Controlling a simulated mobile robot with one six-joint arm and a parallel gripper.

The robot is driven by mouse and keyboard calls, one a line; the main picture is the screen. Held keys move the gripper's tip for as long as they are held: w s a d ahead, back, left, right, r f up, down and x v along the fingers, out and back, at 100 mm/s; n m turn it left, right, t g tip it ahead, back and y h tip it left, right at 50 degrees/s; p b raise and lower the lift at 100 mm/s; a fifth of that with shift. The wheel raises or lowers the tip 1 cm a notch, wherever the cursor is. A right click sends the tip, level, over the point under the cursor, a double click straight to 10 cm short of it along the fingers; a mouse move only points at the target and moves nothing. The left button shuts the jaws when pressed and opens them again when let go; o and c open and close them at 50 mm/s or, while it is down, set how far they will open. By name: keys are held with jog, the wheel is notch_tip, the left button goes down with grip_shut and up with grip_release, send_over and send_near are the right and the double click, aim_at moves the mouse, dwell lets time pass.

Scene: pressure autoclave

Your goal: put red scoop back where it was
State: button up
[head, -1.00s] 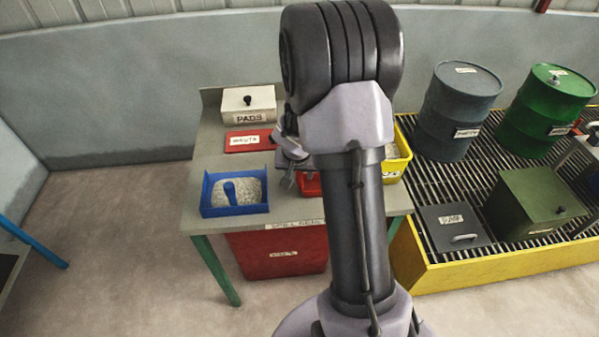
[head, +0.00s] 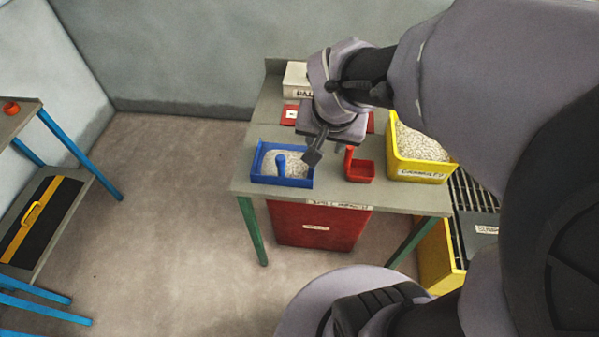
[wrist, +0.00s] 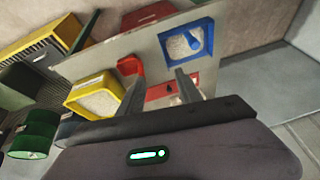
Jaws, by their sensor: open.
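The red scoop (head: 361,172) sits on the grey table (head: 395,196), between the blue tray and the yellow bin, with its handle standing up at its left. It also shows in the wrist view (wrist: 130,66), just beyond my left finger. My gripper (head: 312,156) is above the table, over the right edge of the blue tray and left of the scoop. Its two fingers are apart in the wrist view (wrist: 160,90), with nothing held between them.
The blue tray (head: 256,177) holds pale granules and a blue scoop (head: 281,163). The yellow bin (head: 400,171) labelled GRANULES is at the right. A red lidded box (head: 290,114) and white PADS box (head: 296,80) stand behind. A red bin (head: 317,228) is under the table.

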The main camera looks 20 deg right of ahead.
jog(key=s+a+r+n+t+y, duration=0.1)
jog(key=s+a+r+n+y, duration=0.2)
jog(key=s+a+r, duration=0.3)
jog(key=s+a+y, duration=0.1)
jog(key=s+a, duration=0.4)
jog(key=a, duration=0.2)
jog(key=shift+r, duration=0.15)
notch_tip(320, 180, down, 2)
jog(key=b, duration=0.2)
jog(key=shift+s+a+f+b, duration=0.1)
jog(key=shift+s+f+b, duration=0.05)
jog(key=shift+f+b, duration=0.15)
